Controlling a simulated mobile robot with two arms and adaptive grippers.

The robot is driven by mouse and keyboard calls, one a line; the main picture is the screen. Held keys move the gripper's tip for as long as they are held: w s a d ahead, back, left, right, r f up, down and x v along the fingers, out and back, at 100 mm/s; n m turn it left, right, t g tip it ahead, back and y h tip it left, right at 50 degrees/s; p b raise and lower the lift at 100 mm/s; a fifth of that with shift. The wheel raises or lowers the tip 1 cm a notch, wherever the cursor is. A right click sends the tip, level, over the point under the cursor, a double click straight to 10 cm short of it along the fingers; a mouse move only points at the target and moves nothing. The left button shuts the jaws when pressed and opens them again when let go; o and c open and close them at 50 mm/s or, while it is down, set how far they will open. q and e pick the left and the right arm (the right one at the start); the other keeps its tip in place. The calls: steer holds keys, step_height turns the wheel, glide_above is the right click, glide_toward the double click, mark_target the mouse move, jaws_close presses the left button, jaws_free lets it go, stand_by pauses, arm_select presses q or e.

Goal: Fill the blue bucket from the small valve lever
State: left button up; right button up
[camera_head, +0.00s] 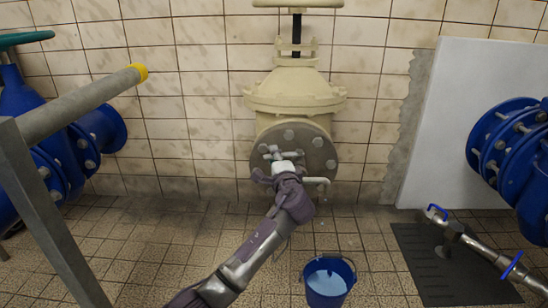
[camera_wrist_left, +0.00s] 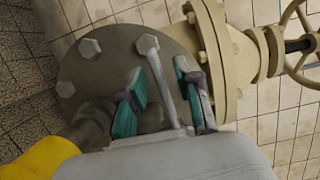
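The blue bucket (camera_head: 312,287) stands upright on the tiled floor in the head view, below and right of my left gripper. A pale blue surface shows inside it; I cannot tell its depth. The small valve lever (camera_wrist_left: 160,75) is a grey bar in front of the round bolted flange (camera_wrist_left: 105,60). My left gripper (camera_head: 279,156) is at the flange in the head view and hides part of the small valve. In the left wrist view its two green-padded fingers (camera_wrist_left: 165,100) are apart, with the lever between them. A short spout (camera_head: 318,182) sticks out to the right of the gripper. My right gripper is not in view.
A large cream valve (camera_head: 295,90) rises above the flange. A grey rail with a yellow end (camera_head: 95,100) crosses the left side. Blue pipework (camera_head: 520,150) stands at right, near a dark floor mat (camera_head: 430,265) with a metal pipe over it. Floor around the bucket is clear.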

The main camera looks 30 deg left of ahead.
arm_select(q)
steer(key=v, duration=1.1)
steer(key=shift+s, duration=0.1)
steer(key=shift+d, duration=0.1)
